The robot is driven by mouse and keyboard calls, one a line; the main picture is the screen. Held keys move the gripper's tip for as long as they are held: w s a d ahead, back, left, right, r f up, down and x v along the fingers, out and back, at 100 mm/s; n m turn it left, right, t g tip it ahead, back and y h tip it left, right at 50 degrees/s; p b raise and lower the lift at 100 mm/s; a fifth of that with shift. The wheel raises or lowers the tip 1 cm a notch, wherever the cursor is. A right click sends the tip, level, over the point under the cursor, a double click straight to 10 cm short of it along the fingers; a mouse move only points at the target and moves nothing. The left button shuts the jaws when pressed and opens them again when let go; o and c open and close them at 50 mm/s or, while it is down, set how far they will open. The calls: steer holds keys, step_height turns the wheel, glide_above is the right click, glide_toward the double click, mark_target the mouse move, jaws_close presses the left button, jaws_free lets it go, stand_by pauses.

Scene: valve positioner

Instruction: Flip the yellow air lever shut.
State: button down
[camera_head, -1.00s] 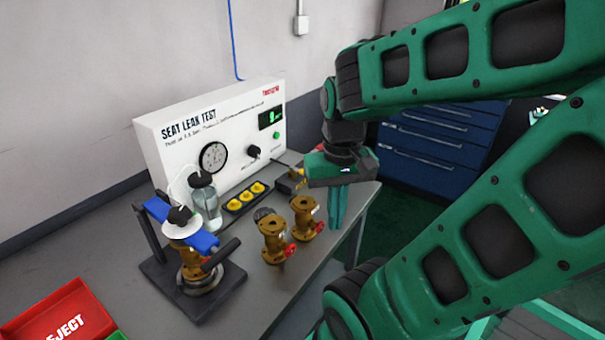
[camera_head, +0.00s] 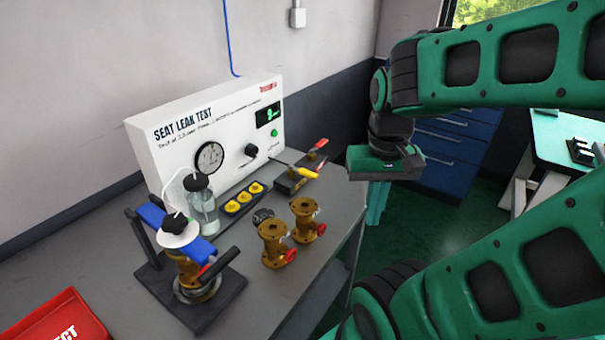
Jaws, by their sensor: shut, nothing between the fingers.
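The yellow air lever (camera_head: 307,172) sticks out over a small dark block (camera_head: 288,187) at the right foot of the white test panel. It has a thin metal stem and a yellow grip pointing right. My gripper (camera_head: 375,218) points down, right of the lever and apart from it, by the bench's right edge. Its fingers are together with nothing seen between them; the lower tips are partly hard to make out.
A red-handled part (camera_head: 318,149) stands just behind the lever. Two brass valve bodies (camera_head: 272,243) (camera_head: 306,220) stand in front. A clamp fixture with a blue bar (camera_head: 157,216), a bottle (camera_head: 203,207) and a red bin (camera_head: 62,318) are left. The bench front is partly clear.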

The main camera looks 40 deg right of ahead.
mark_target(304, 173)
steer(key=w+a+m+h, duration=0.2)
steer(key=w+m, duration=0.1)
steer(key=w, duration=1)
steer(key=w+a+r+m+t+h, duration=0.1)
steer(key=w+m, duration=0.3)
steer(key=w, duration=0.8)
steer(key=shift+w+a+t+h, duration=0.3)
steer(key=shift+w+a+h, duration=0.1)
steer(key=shift+a+h, duration=0.25)
steer(key=x, duration=1)
steer(key=shift+s+f, duration=0.15)
steer(key=shift+f, duration=0.05)
steer(key=shift+w+d+r, duration=0.1)
steer(key=shift+w+d, duration=0.15)
steer(key=shift+d, duration=0.35)
steer(key=shift+w+d+r, duration=0.1)
steer(key=shift+w+d, duration=0.1)
steer(key=shift+d, duration=0.4)
steer(key=shift+w+d, duration=0.25)
steer(key=shift+d, duration=0.35)
